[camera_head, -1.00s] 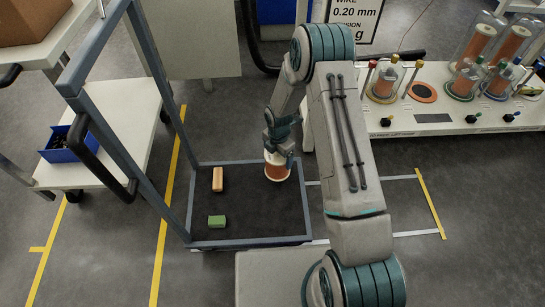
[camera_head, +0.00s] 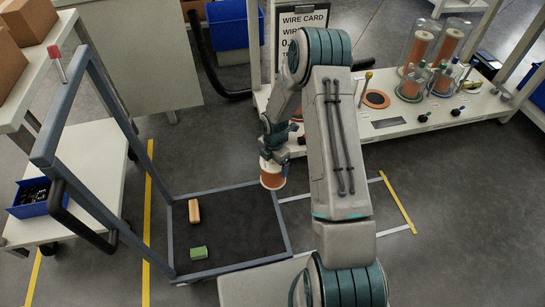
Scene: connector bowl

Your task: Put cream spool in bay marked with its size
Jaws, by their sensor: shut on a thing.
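My gripper (camera_head: 274,142) is shut on the cream spool (camera_head: 272,174), which has pale flanges and a copper-orange winding. It holds the spool over the far right corner of the dark cart deck (camera_head: 235,222); the height above it is hard to judge. Bay size markings are too small to read.
A white table (camera_head: 85,165) with a blue bin (camera_head: 30,197) is further left. Open floor lies right of the cart.

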